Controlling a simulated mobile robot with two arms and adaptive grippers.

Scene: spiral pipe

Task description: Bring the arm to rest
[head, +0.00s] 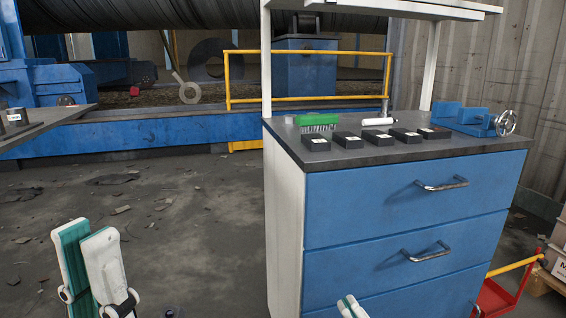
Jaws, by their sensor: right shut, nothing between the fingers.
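My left gripper (86,233) is at the lower left, its white and teal fingers pointing up over the dark floor. Its fingers overlap from this angle, so I cannot tell whether they are apart or together. My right gripper (350,302) shows only as white and teal fingertips at the bottom edge, in front of the blue drawers of the workbench (405,205). Its tips are together with nothing between them. The rest of the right gripper is below the frame.
On the bench top (400,153) are several black boxes (378,139), a green item (318,118), a white cylinder (377,120) and a blue vise (474,118). A yellow rail (300,97) stands behind. A red cart (498,298) is at right. Floor at left is mostly open.

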